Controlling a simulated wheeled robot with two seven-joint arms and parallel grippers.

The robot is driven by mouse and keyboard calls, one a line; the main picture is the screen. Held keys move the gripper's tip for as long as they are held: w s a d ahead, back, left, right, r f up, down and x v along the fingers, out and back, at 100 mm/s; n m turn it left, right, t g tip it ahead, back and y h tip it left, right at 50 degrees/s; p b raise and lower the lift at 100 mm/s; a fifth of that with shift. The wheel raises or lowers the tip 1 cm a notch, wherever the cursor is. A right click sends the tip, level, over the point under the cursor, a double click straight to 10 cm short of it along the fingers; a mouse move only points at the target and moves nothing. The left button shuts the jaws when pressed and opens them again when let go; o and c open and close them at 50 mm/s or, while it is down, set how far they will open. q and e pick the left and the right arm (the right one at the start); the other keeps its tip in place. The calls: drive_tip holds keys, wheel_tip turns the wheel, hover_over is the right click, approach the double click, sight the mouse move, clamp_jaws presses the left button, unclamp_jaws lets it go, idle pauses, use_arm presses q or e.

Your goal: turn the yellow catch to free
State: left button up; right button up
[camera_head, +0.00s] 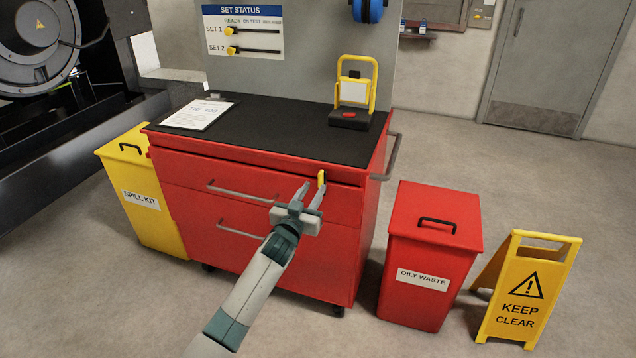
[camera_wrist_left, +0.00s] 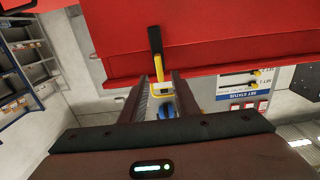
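The yellow catch (camera_head: 321,179) is a small upright bar on the upper front of the red cabinet (camera_head: 283,244), towards its right side. My left gripper (camera_head: 311,188) is in front of the cabinet with its two fingers apart. Its right fingertip is close to the catch; I cannot tell whether they touch. In the wrist view, a dark bar (camera_wrist_left: 155,42) with a yellow part stands on the red front, just beyond the open fingertips (camera_wrist_left: 163,76). It looks like the catch in shade. Nothing shows gripped. My right gripper is not in view.
Grey drawer handles (camera_head: 240,191) stick out left of the gripper. A clipboard (camera_head: 199,114) and a yellow-framed lamp (camera_head: 356,92) sit on the black top (camera_head: 271,131). A yellow spill bin (camera_head: 146,200), red waste bin (camera_head: 430,260) and yellow floor sign (camera_head: 525,290) flank the cabinet.

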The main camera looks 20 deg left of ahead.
sight(319, 180)
use_arm(q)
drive_tip(key=shift+w+d, duration=0.15)
drive_tip(key=shift+w, duration=2.35)
drive_tip(key=shift+c, duration=0.7)
clamp_jaws()
